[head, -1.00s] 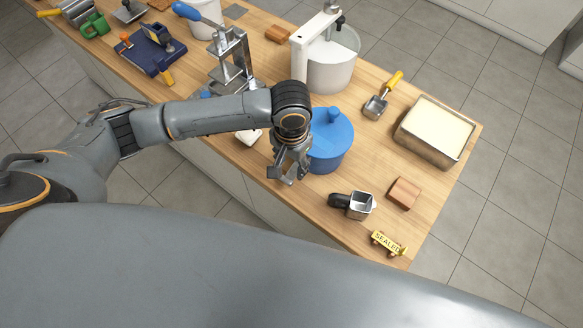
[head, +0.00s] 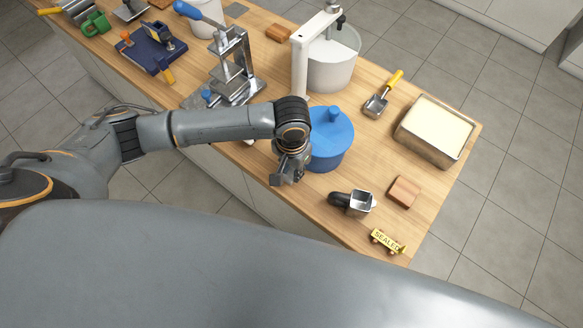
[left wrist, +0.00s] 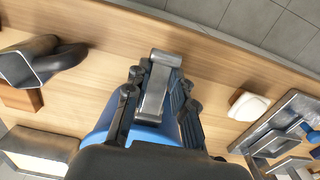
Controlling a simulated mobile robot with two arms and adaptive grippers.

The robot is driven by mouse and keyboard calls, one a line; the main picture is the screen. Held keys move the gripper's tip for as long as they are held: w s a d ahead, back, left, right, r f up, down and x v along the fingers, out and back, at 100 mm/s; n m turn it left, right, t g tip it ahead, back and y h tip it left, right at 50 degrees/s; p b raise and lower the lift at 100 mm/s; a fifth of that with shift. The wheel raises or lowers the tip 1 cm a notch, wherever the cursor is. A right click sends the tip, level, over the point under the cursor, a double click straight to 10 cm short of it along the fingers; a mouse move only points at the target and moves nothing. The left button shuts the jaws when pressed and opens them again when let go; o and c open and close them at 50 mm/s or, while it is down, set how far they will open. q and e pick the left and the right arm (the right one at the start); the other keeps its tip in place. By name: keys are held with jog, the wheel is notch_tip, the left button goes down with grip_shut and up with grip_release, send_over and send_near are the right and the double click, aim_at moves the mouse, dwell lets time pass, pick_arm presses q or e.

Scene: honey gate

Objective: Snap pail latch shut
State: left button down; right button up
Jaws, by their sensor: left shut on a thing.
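The blue pail (head: 332,142), with a blue lid and knob, stands near the front edge of the wooden counter. My left gripper (head: 287,172) is at its near left side. In the left wrist view my left gripper (left wrist: 160,98) is shut on the grey metal latch (left wrist: 157,88), which lies between its fingers. The pail's blue side (left wrist: 150,134) shows behind the fingers. The base of the latch is hidden, so I cannot tell whether it lies flat against the pail. My right gripper is not in view.
A metal press stand (head: 232,68) and a white mixer pot (head: 333,64) stand behind. A white piece (left wrist: 249,106) lies near the counter edge.

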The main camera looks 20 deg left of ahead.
aim_at(290, 177)
pick_arm(q)
jog(key=shift+s+f, duration=0.15)
jog(key=shift+s, duration=0.1)
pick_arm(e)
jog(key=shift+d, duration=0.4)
